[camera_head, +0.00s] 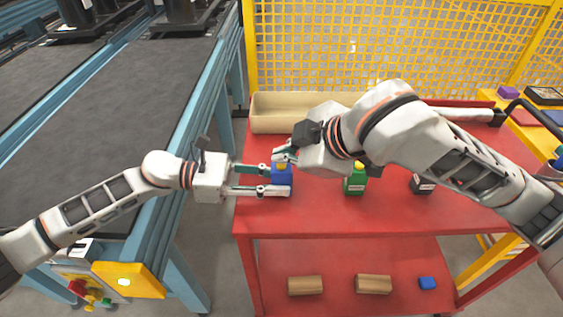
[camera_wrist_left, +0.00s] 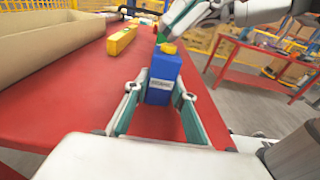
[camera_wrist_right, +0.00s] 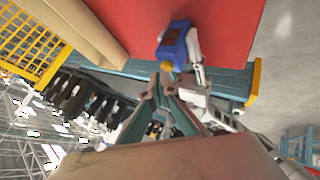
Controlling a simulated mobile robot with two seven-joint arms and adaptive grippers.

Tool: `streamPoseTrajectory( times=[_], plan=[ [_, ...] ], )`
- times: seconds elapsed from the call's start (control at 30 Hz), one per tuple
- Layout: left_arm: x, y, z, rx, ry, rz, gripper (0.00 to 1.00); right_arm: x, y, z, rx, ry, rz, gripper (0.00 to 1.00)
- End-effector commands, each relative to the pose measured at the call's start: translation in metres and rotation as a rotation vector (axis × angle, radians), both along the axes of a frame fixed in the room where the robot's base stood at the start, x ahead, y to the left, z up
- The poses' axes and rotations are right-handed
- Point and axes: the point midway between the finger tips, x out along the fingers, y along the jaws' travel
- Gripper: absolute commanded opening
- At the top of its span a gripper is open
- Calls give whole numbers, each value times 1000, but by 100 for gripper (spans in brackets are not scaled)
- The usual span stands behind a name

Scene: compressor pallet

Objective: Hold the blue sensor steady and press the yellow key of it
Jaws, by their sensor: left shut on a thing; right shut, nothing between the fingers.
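The blue sensor (camera_head: 281,179) is upright near the left edge of the red table top. It also shows in the left wrist view (camera_wrist_left: 163,80) and the right wrist view (camera_wrist_right: 176,44). Its yellow key (camera_wrist_left: 169,48) is on its top. My left gripper (camera_head: 279,181) is shut on the sensor's body, one finger on each side. My right gripper (camera_head: 284,155) is shut and empty, its fingertips just above the yellow key. In the left wrist view its fingers are close over the key; I cannot tell whether they touch it.
A green block with a yellow top (camera_head: 355,181) and a black block (camera_head: 421,185) stand farther right on the red table (camera_head: 320,213). A long beige bin (camera_head: 282,113) lies at the back. The conveyor frame (camera_head: 203,95) is on the left, and a yellow mesh fence (camera_head: 400,45) is behind.

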Motion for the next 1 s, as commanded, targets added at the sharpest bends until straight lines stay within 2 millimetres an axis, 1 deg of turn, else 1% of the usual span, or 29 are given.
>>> streamPoseTrajectory(
  times=[0.73,1.0],
  plan=[
    [0,0,0,0,0,0,13,0,0,-9,-1,2,-1,0],
    [0,0,0,0,0,0,13,0,0,-9,-2,1,-1,0]
  ],
)
